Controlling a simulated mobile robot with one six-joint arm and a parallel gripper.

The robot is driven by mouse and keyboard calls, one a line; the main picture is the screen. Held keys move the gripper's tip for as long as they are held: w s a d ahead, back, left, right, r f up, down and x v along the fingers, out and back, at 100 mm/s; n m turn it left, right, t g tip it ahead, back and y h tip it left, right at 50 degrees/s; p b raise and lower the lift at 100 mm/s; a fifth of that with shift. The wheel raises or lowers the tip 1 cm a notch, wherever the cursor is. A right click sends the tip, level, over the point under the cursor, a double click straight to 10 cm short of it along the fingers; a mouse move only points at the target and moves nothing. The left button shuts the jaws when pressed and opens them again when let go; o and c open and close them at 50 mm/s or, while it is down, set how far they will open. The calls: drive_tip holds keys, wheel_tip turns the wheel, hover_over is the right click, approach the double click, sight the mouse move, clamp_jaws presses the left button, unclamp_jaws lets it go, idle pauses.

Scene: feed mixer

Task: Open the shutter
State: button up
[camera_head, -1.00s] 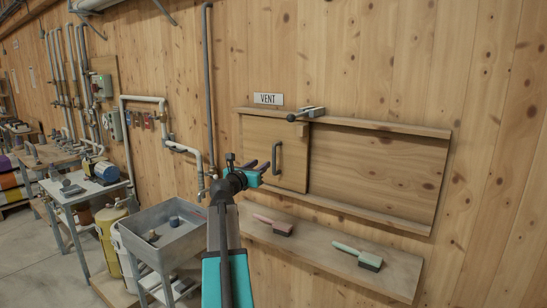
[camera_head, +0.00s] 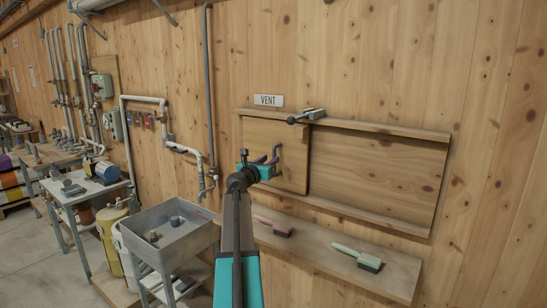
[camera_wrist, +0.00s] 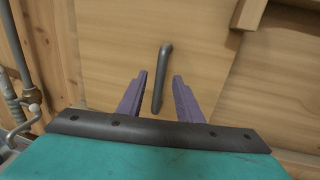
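The shutter (camera_head: 262,131) is a light wooden panel at the left of a wooden wall frame under a VENT sign (camera_head: 268,100). It also fills the middle of the wrist view (camera_wrist: 110,45). Its dark grey bar handle (camera_head: 279,152) stands upright on the panel; in the wrist view the handle (camera_wrist: 161,77) shows between my fingers. My gripper (camera_head: 268,161) is open in front of the handle, its purple fingers (camera_wrist: 160,78) either side of it in the picture. I cannot tell whether they touch it. A metal latch with a black knob (camera_head: 307,115) sits on the upper rail.
The frame's right part (camera_head: 375,172) is a wooden surface with no handle. Below is a shelf (camera_head: 315,250) with a pink-handled brush (camera_head: 272,226) and a green-handled brush (camera_head: 357,257). A grey tray cart (camera_head: 180,250) stands left of my arm, with pipes (camera_head: 210,90) on the wall.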

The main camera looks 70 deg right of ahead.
sight(274, 156)
drive_tip(key=shift+s+d+p, duration=0.2)
drive_tip(key=shift+d+p, duration=0.35)
drive_tip(key=shift+d, duration=2.1)
